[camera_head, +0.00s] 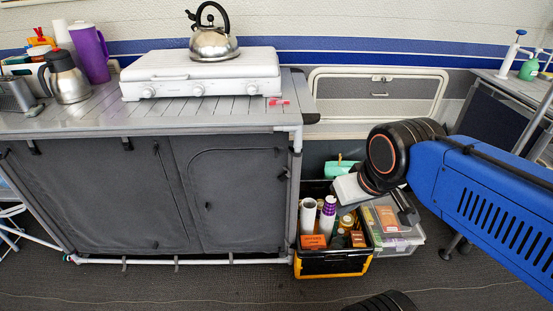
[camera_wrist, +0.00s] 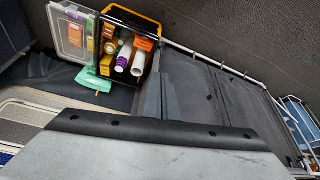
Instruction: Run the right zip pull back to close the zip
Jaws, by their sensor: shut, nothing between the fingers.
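The grey fabric front of the kitchen unit (camera_head: 110,190) hangs below the worktop. Its right panel (camera_head: 240,200) has an arched zip line (camera_head: 235,150) along its top and left side. A small dark mark, perhaps a zip pull (camera_head: 209,205), shows on this panel; it is too small to be sure. The panel hangs flat; how far the zip is closed I cannot tell. My gripper (camera_head: 350,188) is right of the unit, above the crate, apart from the fabric. It is shut and empty. The fabric front (camera_wrist: 205,95) also shows obliquely in the wrist view.
A black and yellow crate (camera_head: 333,264) with bottles and boxes stands right of the unit, beside a clear bin (camera_head: 402,243). A kettle (camera_head: 213,42) sits on the white stove (camera_head: 200,72). The floor before the fabric is clear.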

